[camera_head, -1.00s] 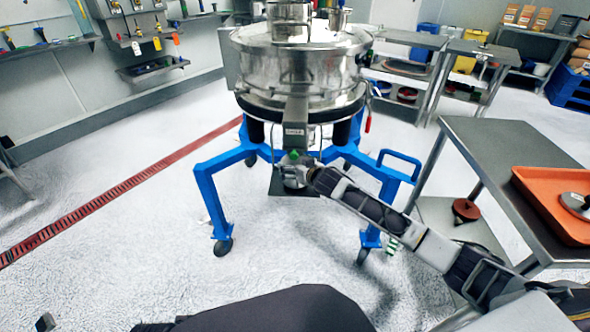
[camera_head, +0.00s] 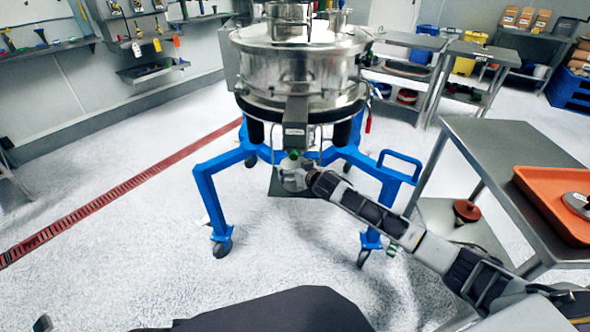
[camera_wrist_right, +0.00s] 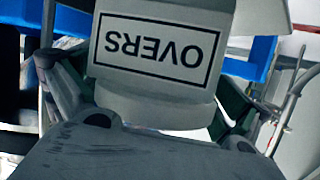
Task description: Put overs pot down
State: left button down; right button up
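The overs pot (camera_wrist_right: 160,50) is pale grey and fills the upper middle of the right wrist view, with a framed OVERS label upside down in the picture. In the head view it sits small below the sifter's front chute, largely covered by my right gripper (camera_head: 294,176). In the right wrist view my right gripper's fingers stand on both sides of the pot; I cannot tell whether they press on it. A dark plate (camera_head: 292,190) shows just below the gripper. My left gripper is not in view.
The steel sifter (camera_head: 300,68) stands on a blue wheeled frame (camera_head: 212,195), whose legs flank my right gripper. A steel table (camera_head: 500,150) with an orange tray (camera_head: 545,205) stands at right. The white floor (camera_head: 110,250) at left is clear, crossed by a red drain strip (camera_head: 120,190).

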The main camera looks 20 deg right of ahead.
jog(key=shift+r, duration=0.15)
jog(key=shift+s+d+r, duration=0.15)
jog(key=shift+s, duration=0.35)
jog(key=shift+p+v, duration=0.6)
jog(key=shift+v, duration=0.85)
pick_arm(q)
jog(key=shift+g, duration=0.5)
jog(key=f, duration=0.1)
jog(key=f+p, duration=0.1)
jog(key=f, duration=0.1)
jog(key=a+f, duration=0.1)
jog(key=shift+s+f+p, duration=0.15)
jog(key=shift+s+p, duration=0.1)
jog(key=shift+p, duration=0.15)
pick_arm(e)
jog(key=v, duration=0.8)
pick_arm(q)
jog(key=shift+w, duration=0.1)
pick_arm(e)
jog(key=shift+r, duration=0.1)
